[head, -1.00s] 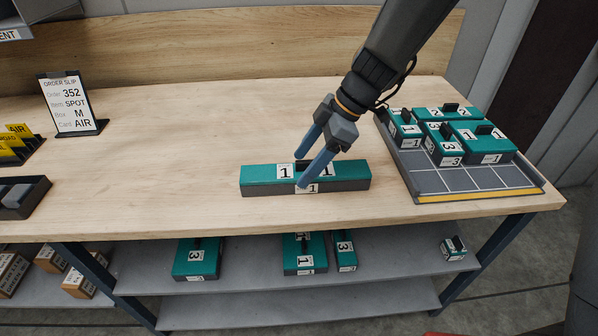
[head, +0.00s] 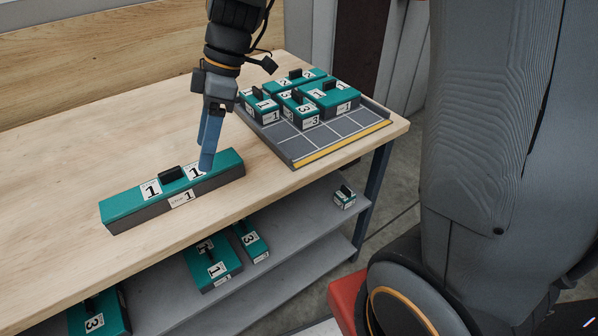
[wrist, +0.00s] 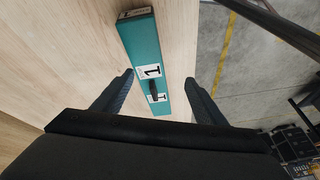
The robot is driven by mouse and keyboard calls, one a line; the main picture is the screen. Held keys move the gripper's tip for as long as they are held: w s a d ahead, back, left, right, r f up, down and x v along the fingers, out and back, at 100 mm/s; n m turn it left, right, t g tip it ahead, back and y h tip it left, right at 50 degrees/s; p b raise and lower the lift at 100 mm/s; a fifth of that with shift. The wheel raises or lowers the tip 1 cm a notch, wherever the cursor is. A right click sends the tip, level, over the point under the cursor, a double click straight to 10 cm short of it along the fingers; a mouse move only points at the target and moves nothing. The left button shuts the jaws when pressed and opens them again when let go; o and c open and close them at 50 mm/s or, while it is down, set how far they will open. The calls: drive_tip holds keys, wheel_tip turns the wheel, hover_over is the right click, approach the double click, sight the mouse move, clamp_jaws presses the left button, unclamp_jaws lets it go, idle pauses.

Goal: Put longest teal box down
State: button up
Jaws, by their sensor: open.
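The longest teal box (head: 130,207) rests on the wooden table, with a black handle on top and white labels marked 1. It also shows in the wrist view (wrist: 144,46), lying between and beyond the fingers. My gripper (head: 207,165) is open, with its blue fingers above the right part of the box in the head view. The handle (wrist: 154,88) sits clear of both fingers in the wrist view. Whether a fingertip touches the box cannot be told.
A grey gridded tray (head: 291,155) with several smaller teal boxes stands at the table's right end. More teal boxes (head: 212,268) lie on the shelf below. The table is bare left of and behind the long box.

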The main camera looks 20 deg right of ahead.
drive_tip(key=s+d+f+m, duration=0.1)
drive_tip(key=d+m, duration=0.1)
drive_tip(key=d, duration=0.1)
drive_tip(key=s+d+f+m+h, duration=0.1)
drive_tip(key=d+f+m, duration=0.1)
drive_tip(key=d+m, duration=0.1)
drive_tip(key=s+d+f+m+h, duration=0.1)
drive_tip(key=s+d+m, duration=0.1)
drive_tip(key=d, duration=0.1)
drive_tip(key=shift+d+f+m+t, duration=0.15)
drive_tip(key=shift+d+m+t, duration=0.1)
drive_tip(key=shift+m+t, duration=0.15)
drive_tip(key=s+d+f+m+h, duration=0.2)
drive_tip(key=s+d+m, duration=0.3)
drive_tip(key=d+m, duration=0.3)
drive_tip(key=shift+s+d+f+m+t+h, duration=0.2)
drive_tip(key=shift+d+f+m+t+h, duration=0.15)
drive_tip(key=shift+f+m, duration=0.3)
